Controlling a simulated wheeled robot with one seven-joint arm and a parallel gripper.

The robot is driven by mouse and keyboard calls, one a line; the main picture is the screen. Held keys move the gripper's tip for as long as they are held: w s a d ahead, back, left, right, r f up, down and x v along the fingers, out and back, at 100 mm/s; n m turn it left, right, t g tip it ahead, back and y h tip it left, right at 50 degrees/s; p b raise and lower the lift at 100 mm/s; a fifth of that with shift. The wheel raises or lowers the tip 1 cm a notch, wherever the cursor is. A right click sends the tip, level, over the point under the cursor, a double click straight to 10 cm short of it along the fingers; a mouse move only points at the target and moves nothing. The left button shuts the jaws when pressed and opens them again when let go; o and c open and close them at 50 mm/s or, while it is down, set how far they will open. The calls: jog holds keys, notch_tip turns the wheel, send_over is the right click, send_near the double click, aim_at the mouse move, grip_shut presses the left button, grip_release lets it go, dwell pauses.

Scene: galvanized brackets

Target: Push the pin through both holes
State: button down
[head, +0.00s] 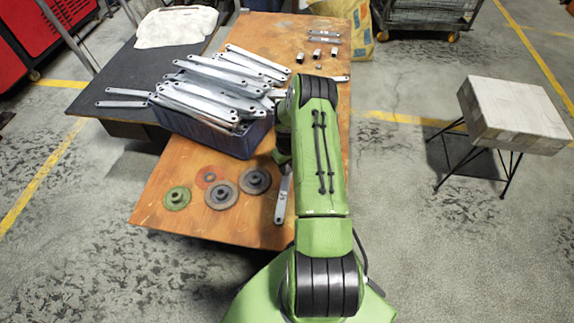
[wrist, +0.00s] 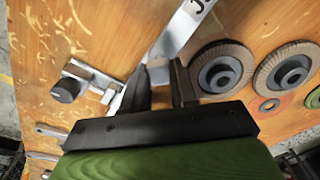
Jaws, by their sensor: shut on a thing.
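My gripper (wrist: 160,72) is shut with a narrow gap between its two dark fingers. A small pale grey piece (wrist: 158,76) shows in that gap; it looks like the pin, but its shape is mostly hidden. The same bracket (head: 282,200) lies on the table just left of my arm in the head view. Its other end is hidden near the fingers, so I cannot tell whether holes line up there. In the head view my arm hides most of the gripper.
A grey metal piece with a dark round knob (wrist: 65,90) is left of the fingers. A blue crate (head: 238,143) heaped with brackets stands behind. Several discs (head: 220,195) lie left of the bracket. Small metal parts (head: 317,53) lie at the table's far end.

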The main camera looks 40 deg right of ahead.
jog(key=shift+f, duration=1.15)
jog(key=c, duration=0.8)
grip_release()
notch_tip(320, 180, up, 16)
jog(key=p, duration=0.5)
jog(key=shift+f, duration=0.2)
